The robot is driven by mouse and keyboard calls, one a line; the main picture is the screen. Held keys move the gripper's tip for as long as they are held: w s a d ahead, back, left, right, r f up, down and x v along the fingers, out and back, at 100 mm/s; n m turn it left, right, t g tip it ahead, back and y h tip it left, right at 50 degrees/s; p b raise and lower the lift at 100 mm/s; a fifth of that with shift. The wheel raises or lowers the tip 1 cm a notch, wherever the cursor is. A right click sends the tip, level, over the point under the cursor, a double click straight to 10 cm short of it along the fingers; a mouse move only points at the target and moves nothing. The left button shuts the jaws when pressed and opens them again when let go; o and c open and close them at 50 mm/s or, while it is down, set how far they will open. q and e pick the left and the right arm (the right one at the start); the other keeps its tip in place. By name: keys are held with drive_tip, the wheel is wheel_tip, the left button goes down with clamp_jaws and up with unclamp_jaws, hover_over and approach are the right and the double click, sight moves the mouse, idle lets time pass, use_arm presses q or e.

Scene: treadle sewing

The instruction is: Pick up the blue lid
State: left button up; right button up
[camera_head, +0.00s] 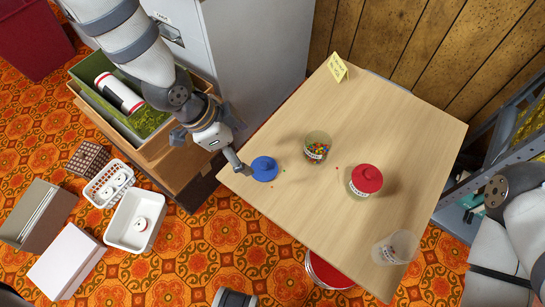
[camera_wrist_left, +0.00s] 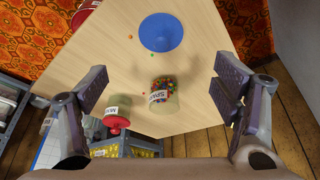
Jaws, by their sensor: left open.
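In the left wrist view the lid (camera_wrist_left: 161,32) is at the top centre, beyond the fingertips.
An open jar of coloured candies (camera_head: 317,148) stands right of the lid. A red-lidded jar (camera_head: 364,181) and a clear container (camera_head: 396,247) stand farther right. Several loose candies lie near the lid. A yellow sign (camera_head: 337,67) stands at the back. A grey cabinet (camera_head: 255,50) is behind my left arm.

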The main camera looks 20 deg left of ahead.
sight(264, 163)
use_arm(q)
drive_tip(key=b+x, duration=0.3)
drive_tip(key=x, duration=0.8)
drive_tip(key=shift+w+d+f, duration=0.15)
drive_tip(key=shift+w+f, duration=0.05)
drive_tip(key=c, duration=1)
use_arm(e)
drive_tip(key=x, duration=0.3)
drive_tip(key=shift+w+a+f, duration=0.1)
use_arm(q)
drive_tip(key=shift+o, duration=0.2)
drive_tip(key=shift+r, duration=0.15)
